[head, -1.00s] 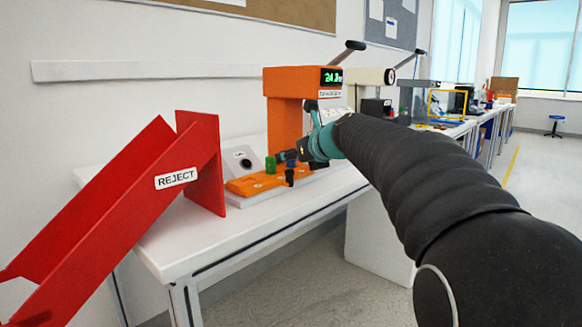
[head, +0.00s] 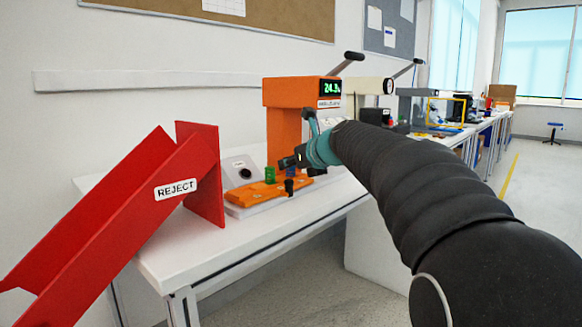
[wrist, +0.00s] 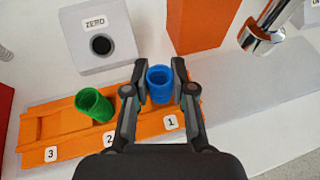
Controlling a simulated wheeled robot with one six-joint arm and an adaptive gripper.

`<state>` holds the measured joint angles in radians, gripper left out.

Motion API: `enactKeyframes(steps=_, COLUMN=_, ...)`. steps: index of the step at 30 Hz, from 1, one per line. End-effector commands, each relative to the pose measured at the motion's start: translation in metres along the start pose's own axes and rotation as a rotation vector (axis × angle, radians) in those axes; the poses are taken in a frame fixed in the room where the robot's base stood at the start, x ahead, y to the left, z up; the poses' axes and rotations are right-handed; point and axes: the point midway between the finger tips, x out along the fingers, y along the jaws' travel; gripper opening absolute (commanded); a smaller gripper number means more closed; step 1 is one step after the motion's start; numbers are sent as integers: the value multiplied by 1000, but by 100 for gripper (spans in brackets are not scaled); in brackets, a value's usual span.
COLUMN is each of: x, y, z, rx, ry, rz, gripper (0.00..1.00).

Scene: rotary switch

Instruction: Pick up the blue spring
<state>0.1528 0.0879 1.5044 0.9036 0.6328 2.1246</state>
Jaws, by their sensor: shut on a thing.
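The blue spring (wrist: 160,87) stands at the slot marked 1 of the orange holder (wrist: 60,128) in the wrist view. My gripper (wrist: 160,70) is shut on it, with one dark finger on each side. Whether its lower end is clear of the holder cannot be told. In the head view the blue spring (head: 291,171) shows small and partly hidden by my gripper (head: 290,162). A green spring (wrist: 94,105) stands to the left, near the slot marked 2. It also shows in the head view (head: 270,175).
A grey box marked ZERO (wrist: 97,35) with a black knob stands behind the holder. The orange tester (head: 285,115) with a lit display rises behind. A metal rod (wrist: 268,25) is at upper right. A red REJECT chute (head: 130,215) stands left.

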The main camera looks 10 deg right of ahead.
Motion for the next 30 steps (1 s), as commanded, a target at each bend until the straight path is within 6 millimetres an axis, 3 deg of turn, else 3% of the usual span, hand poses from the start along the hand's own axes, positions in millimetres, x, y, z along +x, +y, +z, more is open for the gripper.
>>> enactKeyframes(steps=7, x=-17, y=-3, z=38, rx=-1, ry=-2, rz=-2, gripper=0)
enactKeyframes(steps=18, x=-65, y=-71, z=61, rx=1, ry=-1, rz=-4, gripper=0)
enactKeyframes(steps=30, x=-88, y=-102, z=74, rx=1, ry=-1, rz=0, gripper=0)
